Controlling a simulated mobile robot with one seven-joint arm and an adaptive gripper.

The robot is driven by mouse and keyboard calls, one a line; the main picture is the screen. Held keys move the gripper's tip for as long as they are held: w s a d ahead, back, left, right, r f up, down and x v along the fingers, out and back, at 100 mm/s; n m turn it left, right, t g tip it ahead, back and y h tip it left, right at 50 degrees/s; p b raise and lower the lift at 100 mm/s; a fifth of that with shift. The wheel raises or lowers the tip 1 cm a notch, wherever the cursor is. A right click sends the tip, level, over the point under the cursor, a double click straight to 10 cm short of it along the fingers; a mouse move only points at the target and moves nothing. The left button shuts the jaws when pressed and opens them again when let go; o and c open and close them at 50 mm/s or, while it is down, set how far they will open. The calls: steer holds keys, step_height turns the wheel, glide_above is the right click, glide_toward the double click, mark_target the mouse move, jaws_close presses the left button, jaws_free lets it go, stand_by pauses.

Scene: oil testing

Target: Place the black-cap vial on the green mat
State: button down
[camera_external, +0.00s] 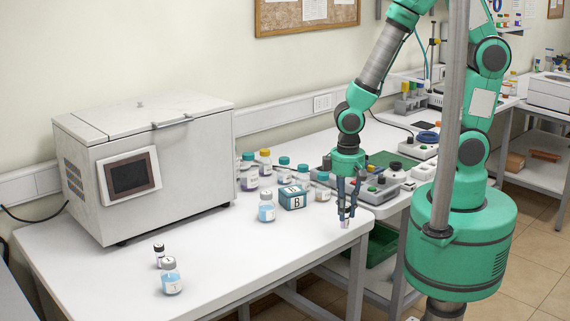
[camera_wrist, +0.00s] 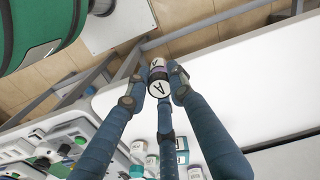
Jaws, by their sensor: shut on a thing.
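My gripper (camera_external: 346,213) points down near the table's right front corner. In the wrist view, my gripper (camera_wrist: 158,86) has its blue fingers closed around a small vial (camera_wrist: 159,88) with a white face marked "A", a dark rim and a purple band. Its lower tip shows pale below the fingers in the external view (camera_external: 345,224); its cap colour is unclear there. Another small vial with a black cap (camera_external: 158,255) stands upright at the table's front left. A green mat (camera_external: 395,159) lies behind and right of my gripper, partly hidden by the arm and devices.
A grey-capped bottle (camera_external: 171,277) stands by the front-left vial. Several bottles and a teal box marked B (camera_external: 292,197) stand left of my gripper. A large white machine (camera_external: 150,165) fills the left. Control boxes (camera_external: 385,185) stand before the mat. The table's front middle is clear.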

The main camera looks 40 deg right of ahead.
steer(key=shift+r, duration=0.8)
steer(key=r, duration=0.4)
steer(key=shift+w+d+r, duration=0.1)
steer(key=shift+w, duration=0.1)
steer(key=w+d+m+p, duration=0.2)
steer(key=w+d+m, duration=0.8)
steer(key=w+d, duration=1.1)
steer(key=d+m, duration=1)
steer(key=d, duration=2.4)
steer(key=f, duration=0.3)
steer(key=s+f, duration=0.1)
steer(key=f, duration=0.1)
steer(key=shift+d+f+p, duration=0.1)
steer(key=shift+d+p, duration=0.2)
steer(key=shift+p, duration=0.1)
